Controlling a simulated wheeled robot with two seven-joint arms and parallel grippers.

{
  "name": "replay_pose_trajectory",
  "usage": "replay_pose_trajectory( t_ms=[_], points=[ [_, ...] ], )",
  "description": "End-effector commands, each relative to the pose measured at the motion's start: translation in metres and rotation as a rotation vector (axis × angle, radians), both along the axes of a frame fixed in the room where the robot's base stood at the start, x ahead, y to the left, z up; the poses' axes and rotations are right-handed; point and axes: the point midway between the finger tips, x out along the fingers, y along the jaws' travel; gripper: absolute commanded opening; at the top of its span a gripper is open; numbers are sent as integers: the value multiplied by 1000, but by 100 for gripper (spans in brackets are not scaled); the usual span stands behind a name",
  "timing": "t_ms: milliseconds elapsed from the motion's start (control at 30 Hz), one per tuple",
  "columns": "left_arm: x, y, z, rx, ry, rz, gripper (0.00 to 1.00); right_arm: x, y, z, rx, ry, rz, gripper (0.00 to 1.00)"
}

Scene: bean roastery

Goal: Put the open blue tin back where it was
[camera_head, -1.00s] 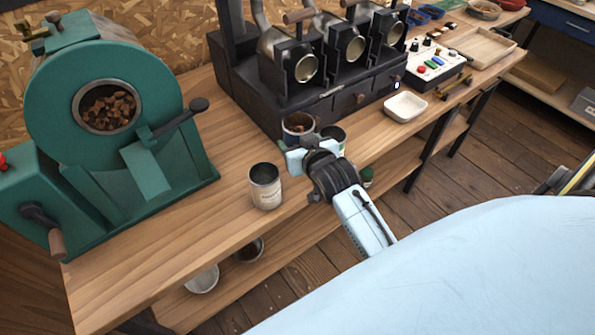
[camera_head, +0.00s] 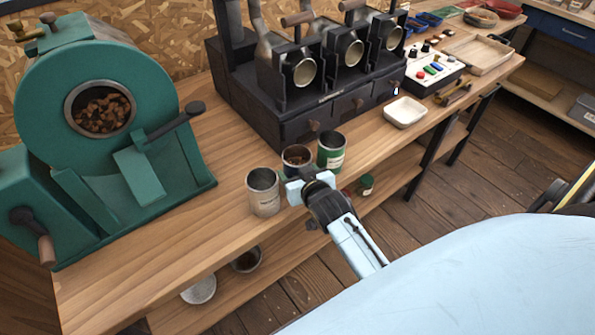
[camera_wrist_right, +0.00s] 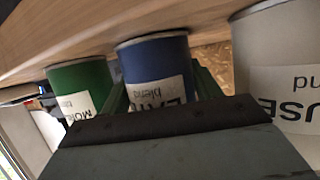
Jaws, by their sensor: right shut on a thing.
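The open blue tin (camera_head: 297,163) holds brown beans and looks upright at the front of the wooden bench, between a white tin and a green tin. My right gripper (camera_head: 308,188) is shut on it from the front edge side. In the right wrist view the blue tin (camera_wrist_right: 157,65) is between my fingers, its label partly hidden by the gripper. I cannot tell for sure if its base touches the bench. The open white tin (camera_head: 264,197) is close on its left, the open green tin (camera_head: 331,152) close on its right. My left gripper is not in view.
A green roaster (camera_head: 100,130) stands at the left, and a black roaster unit (camera_head: 300,115) behind the tins. A white dish (camera_head: 405,112) is to the right. The lower shelf (camera_head: 215,305) holds more containers. Bare bench (camera_head: 180,240) lies left of the white tin.

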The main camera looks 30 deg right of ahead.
Motion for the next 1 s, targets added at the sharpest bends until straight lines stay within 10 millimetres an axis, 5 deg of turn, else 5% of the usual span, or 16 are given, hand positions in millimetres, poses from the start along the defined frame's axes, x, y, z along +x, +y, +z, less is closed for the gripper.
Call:
replay_pose_trajectory(
  t_ms=[167, 533, 1000],
  points=[
    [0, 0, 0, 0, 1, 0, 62, 0, 0, 0, 0, 0, 0, 84],
    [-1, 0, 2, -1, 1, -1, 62, -1, 0, 4, 0, 0, 0, 85],
    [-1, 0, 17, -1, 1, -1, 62, -83, 15, 38, 0, 2, -1, 85]
  ],
)
